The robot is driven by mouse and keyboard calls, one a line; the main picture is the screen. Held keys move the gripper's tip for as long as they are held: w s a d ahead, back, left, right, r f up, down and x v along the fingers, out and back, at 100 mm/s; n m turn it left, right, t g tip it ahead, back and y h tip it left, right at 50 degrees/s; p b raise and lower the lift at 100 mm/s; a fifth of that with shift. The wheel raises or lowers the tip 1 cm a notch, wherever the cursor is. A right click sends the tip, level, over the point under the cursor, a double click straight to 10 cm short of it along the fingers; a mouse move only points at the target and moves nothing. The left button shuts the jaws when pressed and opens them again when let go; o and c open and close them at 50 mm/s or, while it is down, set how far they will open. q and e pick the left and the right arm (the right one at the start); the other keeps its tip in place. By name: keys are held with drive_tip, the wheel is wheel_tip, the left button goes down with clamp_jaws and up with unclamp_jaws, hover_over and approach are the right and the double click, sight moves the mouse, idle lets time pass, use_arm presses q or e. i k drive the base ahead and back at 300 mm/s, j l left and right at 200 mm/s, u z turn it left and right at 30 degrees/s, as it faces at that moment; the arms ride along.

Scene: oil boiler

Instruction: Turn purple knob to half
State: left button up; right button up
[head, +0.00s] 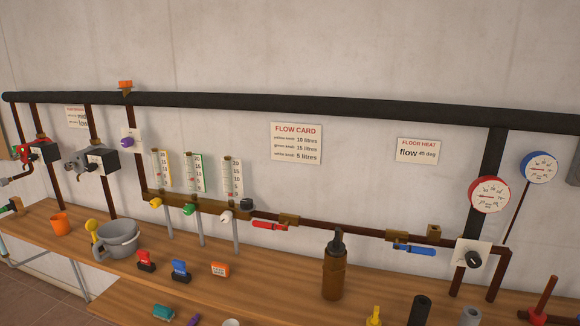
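The purple knob (127,142) sits on a small white plate on a vertical brown pipe, left of the flow tubes and below the thick black pipe. It is small in the head view, and I cannot read its pointer or any scale marks. No gripper touches it. Neither of my grippers shows in the head view.
Flow tubes with yellow (156,202), green (189,209) and white (227,215) knobs stand right of it. The flow card (296,143) hangs behind.

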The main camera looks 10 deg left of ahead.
sight(128, 143)
drive_tip(key=u, duration=1.35)
drive_tip(key=j, duration=0.1)
